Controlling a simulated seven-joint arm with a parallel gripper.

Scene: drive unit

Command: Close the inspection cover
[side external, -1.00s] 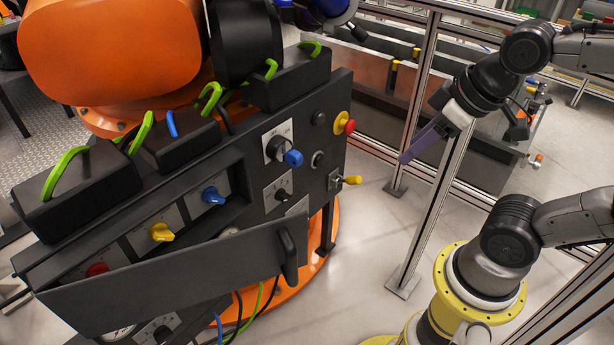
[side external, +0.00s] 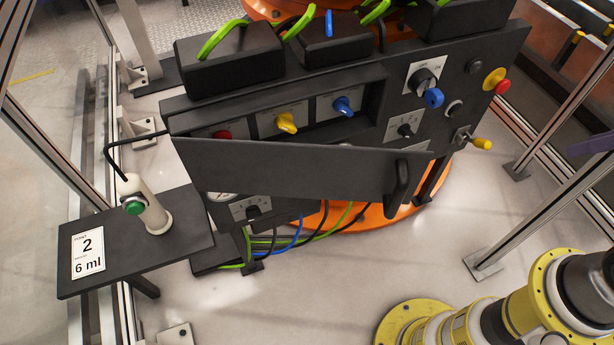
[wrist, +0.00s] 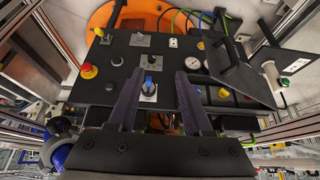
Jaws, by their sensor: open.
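The inspection cover (side external: 290,168) is a long black flap with a black handle (side external: 402,187) at its right end. It stands open, swung out from the front of the black panel, below and in front of a recess with red, yellow and blue knobs. In the wrist view the cover (wrist: 240,82) is at the right. My gripper (wrist: 159,73) is open and empty, its two purple fingers apart in front of the panel's knob area. It is to the left of the cover in the wrist view. In the side view only a purple finger shows at the right edge.
A blue-handled switch (side external: 433,97), a red-and-yellow stop button (side external: 499,82) and a yellow-tipped lever (side external: 480,143) stick out of the panel. A shelf (side external: 190,243) holds a white cylinder with a green button (side external: 134,205). Cables hang below. Metal posts stand at the right.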

